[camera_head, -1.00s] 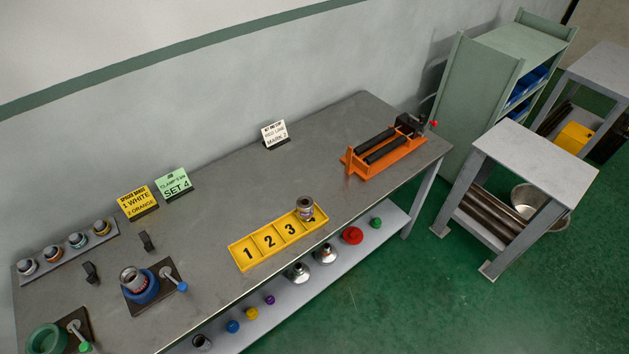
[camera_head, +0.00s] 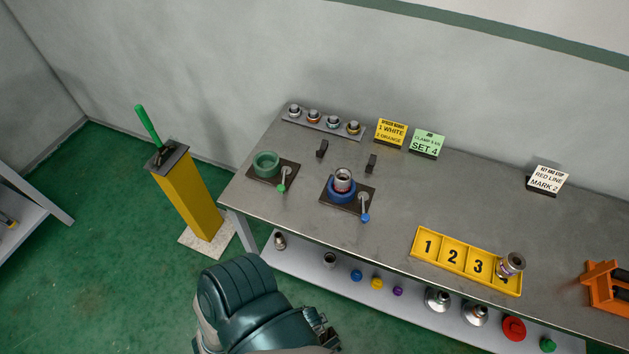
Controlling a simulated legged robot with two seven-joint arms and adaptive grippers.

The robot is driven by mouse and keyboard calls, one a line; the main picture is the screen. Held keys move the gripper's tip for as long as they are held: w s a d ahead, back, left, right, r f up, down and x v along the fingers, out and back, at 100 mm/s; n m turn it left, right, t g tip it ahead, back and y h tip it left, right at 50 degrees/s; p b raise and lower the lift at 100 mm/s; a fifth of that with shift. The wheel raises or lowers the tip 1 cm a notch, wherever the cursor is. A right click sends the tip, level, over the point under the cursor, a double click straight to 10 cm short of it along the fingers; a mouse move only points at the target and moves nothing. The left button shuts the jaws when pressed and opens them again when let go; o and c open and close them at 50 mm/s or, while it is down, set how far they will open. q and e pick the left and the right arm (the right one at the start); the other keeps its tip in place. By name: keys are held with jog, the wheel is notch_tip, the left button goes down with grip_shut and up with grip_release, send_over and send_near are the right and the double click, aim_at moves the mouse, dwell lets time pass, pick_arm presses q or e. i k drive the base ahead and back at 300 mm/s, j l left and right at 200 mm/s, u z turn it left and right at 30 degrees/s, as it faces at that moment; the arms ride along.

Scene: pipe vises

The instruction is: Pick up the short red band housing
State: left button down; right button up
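A metal housing (camera_head: 343,174) stands upright in the blue ring vise (camera_head: 341,191); a reddish tint shows on it. A second metal housing (camera_head: 512,263), with a dark purplish band, sits at the right end of the yellow numbered tray (camera_head: 420,238). Two small metal pieces (camera_head: 280,241) and (camera_head: 330,259) stand on the lower shelf, too small for me to make out a band colour. My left arm shows at the bottom, its gripper (camera_head: 326,332) partly cut off by the frame, below the bench's shelf and apart from every part. My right gripper is out of view.
A green ring vise (camera_head: 266,164) is empty. A rack (camera_head: 322,125) holds several small banded parts. Signs stand along the bench's back. Coloured knobs and metal flanges line the lower shelf (camera_head: 308,270). A yellow pedestal (camera_head: 187,200) stands left of the bench, with green floor around it.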

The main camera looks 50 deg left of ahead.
aim_at(343, 176)
jog(key=u, duration=1.5)
jog(key=j+z, duration=0.15)
